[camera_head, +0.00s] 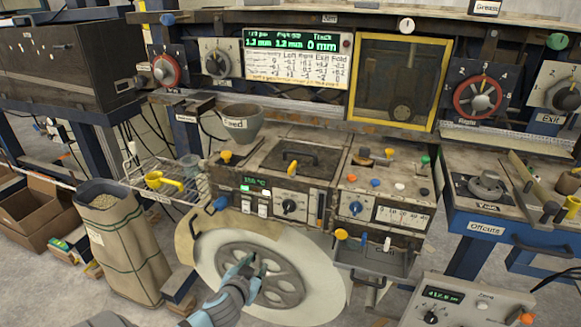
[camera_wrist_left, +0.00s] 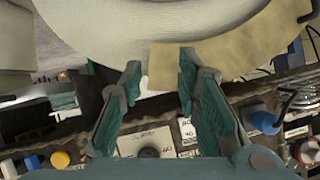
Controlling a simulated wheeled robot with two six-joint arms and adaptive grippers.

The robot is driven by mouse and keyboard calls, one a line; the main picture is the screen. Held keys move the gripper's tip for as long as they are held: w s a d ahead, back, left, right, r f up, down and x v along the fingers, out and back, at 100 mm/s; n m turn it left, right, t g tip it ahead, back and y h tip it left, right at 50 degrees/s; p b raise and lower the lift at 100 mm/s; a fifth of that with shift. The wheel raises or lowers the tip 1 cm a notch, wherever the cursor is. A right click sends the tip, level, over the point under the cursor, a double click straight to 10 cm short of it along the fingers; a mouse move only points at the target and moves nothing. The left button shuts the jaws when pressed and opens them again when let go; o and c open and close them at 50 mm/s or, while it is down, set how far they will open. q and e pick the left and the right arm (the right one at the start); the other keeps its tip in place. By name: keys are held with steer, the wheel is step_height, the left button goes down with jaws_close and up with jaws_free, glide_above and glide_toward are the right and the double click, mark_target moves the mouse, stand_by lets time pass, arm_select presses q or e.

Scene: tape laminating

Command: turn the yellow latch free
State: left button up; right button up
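A small elongated yellow piece that looks like the latch (camera_head: 292,168) sits at the front edge of the dark hatch lid (camera_head: 283,152) on the machine's top, in the head view. I cannot make it out in the left wrist view. My left gripper (camera_head: 246,268) is below and in front of it, over the pale wheel, well apart from the latch. In the left wrist view its two teal fingers (camera_wrist_left: 156,80) are spread with nothing clearly held between them. My right gripper is not in view.
A pale wheel with a grey hub (camera_head: 283,278) fills the space below the control panel. A blue knob (camera_head: 220,203) and a yellow knob (camera_head: 341,234) stick out from the front. A grey bowl (camera_head: 242,125) stands behind the left side, and a yellow scoop (camera_head: 163,181) lies on the wire rack.

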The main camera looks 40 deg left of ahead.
arm_select(q)
step_height(320, 180, up, 13)
steer(key=w+d+t, duration=0.2)
steer(key=w+t, duration=0.1)
steer(key=n+t, duration=0.2)
steer(key=t, duration=0.1)
glide_toward(289, 170)
steer(key=shift+y, duration=0.3)
steer(key=x, duration=0.6)
steer(key=p+x, duration=0.1)
steer(key=x, duration=0.5)
steer(key=shift+w+d, duration=0.15)
steer(key=shift+w, duration=0.15)
steer(key=shift+f, duration=0.1)
